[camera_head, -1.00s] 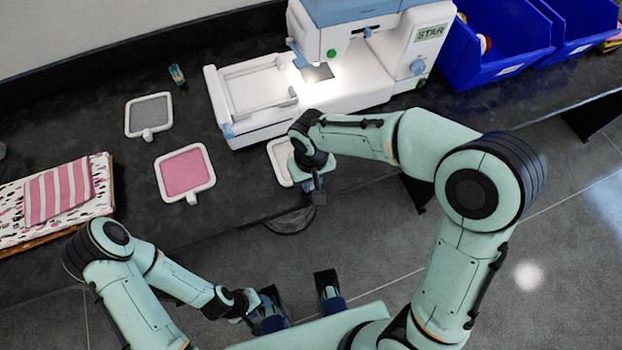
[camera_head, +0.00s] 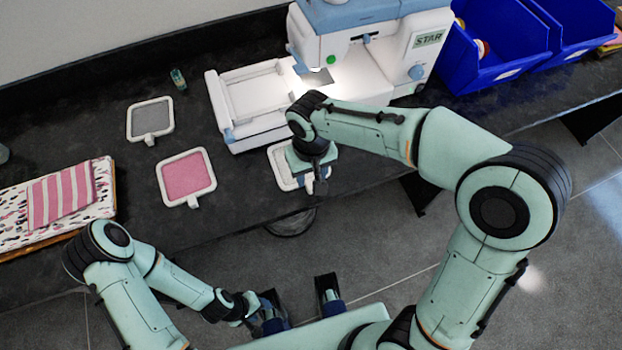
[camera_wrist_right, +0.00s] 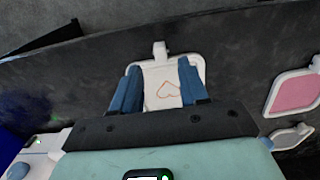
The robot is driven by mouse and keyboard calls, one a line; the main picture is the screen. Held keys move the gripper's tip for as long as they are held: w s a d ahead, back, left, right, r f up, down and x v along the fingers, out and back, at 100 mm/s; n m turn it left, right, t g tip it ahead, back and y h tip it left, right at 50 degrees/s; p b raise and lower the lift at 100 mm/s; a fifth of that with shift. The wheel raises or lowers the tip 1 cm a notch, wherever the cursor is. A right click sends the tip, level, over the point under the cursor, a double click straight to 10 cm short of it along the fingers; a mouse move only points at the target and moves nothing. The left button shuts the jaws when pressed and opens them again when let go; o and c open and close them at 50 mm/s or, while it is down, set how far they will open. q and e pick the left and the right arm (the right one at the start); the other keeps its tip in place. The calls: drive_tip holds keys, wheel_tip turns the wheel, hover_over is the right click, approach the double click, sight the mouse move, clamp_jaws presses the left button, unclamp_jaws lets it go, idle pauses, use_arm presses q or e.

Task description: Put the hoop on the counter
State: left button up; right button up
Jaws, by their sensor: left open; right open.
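A white-framed hoop (camera_head: 283,170) lies on the dark counter (camera_head: 235,185) just in front of the sewing machine, partly hidden by my right gripper (camera_head: 312,175). In the right wrist view the hoop (camera_wrist_right: 160,100) holds white fabric with an orange heart, and its small tab points toward the counter's edge. The blue fingers of my right gripper (camera_wrist_right: 156,85) are open, one on each side of the fabric; whether they touch the hoop I cannot tell. My left gripper (camera_head: 301,300) is open and empty, low in front of the counter.
A pink hoop (camera_head: 187,178) and a grey hoop (camera_head: 151,118) lie to the left. The sewing machine (camera_head: 385,70) stands behind. Folded fabric (camera_head: 62,196) lies at far left, blue bins (camera_head: 500,45) at back right. A small bottle (camera_head: 178,78) stands near the wall.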

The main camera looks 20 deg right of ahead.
wheel_tip(320, 180, up, 6)
drive_tip(key=shift+f+p, duration=0.1)
drive_tip(key=shift+p, duration=0.3)
drive_tip(key=shift+s+f, duration=0.1)
